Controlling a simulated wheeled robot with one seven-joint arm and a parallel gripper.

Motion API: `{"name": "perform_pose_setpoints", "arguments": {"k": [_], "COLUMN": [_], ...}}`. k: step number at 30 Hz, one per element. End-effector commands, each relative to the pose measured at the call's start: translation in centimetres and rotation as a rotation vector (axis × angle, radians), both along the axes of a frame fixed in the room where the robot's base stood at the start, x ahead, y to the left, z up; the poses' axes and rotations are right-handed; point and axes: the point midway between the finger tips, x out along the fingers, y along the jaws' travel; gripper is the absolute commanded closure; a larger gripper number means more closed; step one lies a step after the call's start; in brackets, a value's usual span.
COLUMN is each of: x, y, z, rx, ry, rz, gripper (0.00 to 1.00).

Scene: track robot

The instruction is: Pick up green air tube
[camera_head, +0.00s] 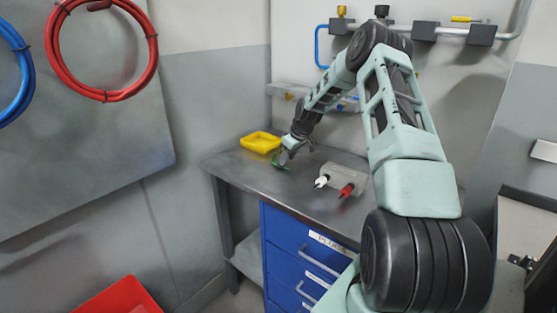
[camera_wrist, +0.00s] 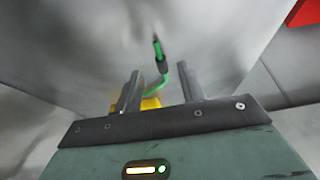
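The green air tube (camera_head: 280,161) shows in the head view as a small green curve at my gripper, on or just above the grey workbench (camera_head: 243,165). In the wrist view the green air tube (camera_wrist: 163,85) runs through the gap between my fingers, with a dark fitting near its upper end. My gripper (camera_wrist: 158,73) is open, one finger on each side of the tube with clear gaps. In the head view my gripper (camera_head: 284,155) is low over the bench and hides part of the tube.
A yellow tray (camera_head: 260,142) sits just left of my gripper. A grey block with white and red connectors (camera_head: 346,190) stands to the right on the bench. Blue drawers (camera_head: 300,255) are below. A red bin (camera_head: 120,298) is at lower left. The wall is close behind.

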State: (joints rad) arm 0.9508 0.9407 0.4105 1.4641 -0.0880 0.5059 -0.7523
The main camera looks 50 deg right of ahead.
Motion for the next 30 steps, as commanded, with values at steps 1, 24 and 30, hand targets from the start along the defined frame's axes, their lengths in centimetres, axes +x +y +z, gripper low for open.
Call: {"name": "perform_pose_setpoints", "arguments": {"k": [1,24,30], "x": [0.4,1.3,1.3], "y": [0.2,0.2,0.3], "z": [-0.4,-2.9,-2.9], "rx": [0.002,-0.001,-0.001], "ry": [0.001,-0.001,-0.001], "rz": [0.001,0.000,0.000], "gripper": [0.60,1.00,1.00]}}
